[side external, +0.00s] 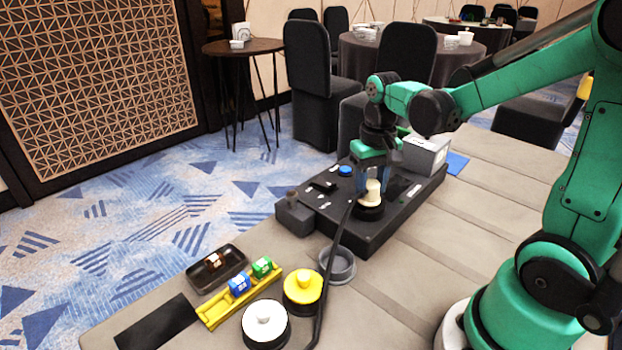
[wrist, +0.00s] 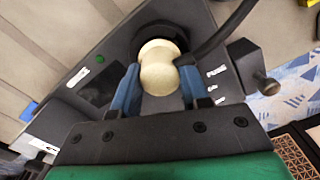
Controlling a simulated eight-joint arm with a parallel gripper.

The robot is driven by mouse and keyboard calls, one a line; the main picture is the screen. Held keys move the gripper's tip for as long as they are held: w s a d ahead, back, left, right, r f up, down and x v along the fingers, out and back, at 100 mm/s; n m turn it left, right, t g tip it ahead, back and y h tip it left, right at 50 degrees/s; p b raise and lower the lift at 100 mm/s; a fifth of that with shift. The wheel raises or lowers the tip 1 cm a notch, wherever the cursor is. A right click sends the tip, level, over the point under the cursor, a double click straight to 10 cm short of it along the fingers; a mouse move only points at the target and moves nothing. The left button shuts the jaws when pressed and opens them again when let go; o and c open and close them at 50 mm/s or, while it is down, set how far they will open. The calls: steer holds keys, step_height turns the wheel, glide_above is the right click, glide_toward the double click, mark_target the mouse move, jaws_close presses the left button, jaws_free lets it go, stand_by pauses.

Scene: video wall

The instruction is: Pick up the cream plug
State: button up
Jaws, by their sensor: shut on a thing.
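The cream plug (side external: 372,190) stands upright in a round dark socket on top of the black control box (side external: 400,216). In the wrist view the cream plug (wrist: 158,68) sits between the two blue fingers of my gripper (wrist: 158,86), one on each side. My gripper (side external: 370,180) points down over the box and is shut on the plug's upper part. The plug's base, down in the socket, is partly hidden.
A black cable (side external: 328,270) runs beside the box. A grey-white box (side external: 426,155) stands behind. The table's right side is clear.

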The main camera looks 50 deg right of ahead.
mark_target(371, 182)
steer(key=shift+r, duration=2.7)
